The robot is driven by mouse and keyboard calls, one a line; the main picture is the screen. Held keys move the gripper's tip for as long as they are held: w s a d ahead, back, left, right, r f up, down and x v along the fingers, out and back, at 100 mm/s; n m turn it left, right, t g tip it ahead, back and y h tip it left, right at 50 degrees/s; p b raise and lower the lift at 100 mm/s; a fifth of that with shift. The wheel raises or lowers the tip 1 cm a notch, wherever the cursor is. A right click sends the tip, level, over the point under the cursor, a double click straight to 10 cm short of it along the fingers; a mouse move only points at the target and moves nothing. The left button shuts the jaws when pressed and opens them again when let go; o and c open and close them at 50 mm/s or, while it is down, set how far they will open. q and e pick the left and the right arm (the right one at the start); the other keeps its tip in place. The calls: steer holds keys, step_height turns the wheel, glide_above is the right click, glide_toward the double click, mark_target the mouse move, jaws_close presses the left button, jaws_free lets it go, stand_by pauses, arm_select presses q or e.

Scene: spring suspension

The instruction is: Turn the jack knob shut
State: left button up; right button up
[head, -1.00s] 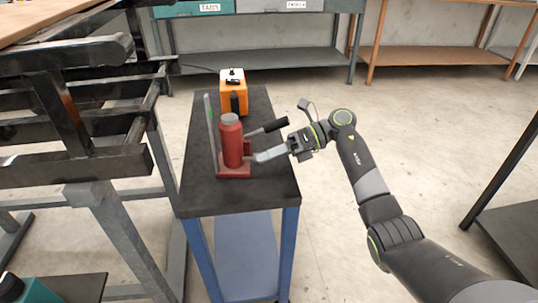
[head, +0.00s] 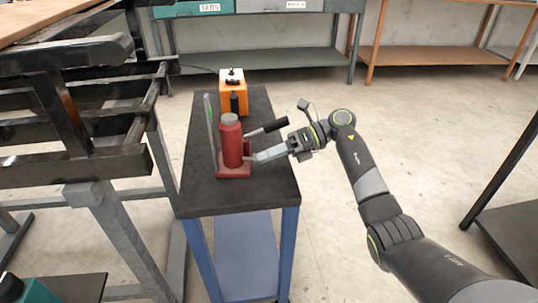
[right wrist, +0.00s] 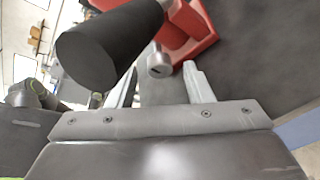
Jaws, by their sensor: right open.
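The red bottle jack (head: 232,145) stands upright on its red base on a dark cart top. Its black-gripped pump handle (head: 275,125) sticks out to the right, and the grip (right wrist: 108,45) looms large in the right wrist view. The small grey jack knob (right wrist: 159,64) shows its slotted end low on the jack. My right gripper (head: 258,156) is at the jack's right side, below the handle. In the right wrist view its open fingers (right wrist: 163,82) lie either side of the knob; whether they touch it I cannot tell. My left gripper is out of view.
A thin grey upright plate (head: 210,135) is just left of the jack. A black steel rack (head: 90,150) stands left of the cart.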

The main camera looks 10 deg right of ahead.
steer(key=v, duration=1.7)
steer(key=shift+d, duration=0.25)
steer(key=shift+a, duration=0.1)
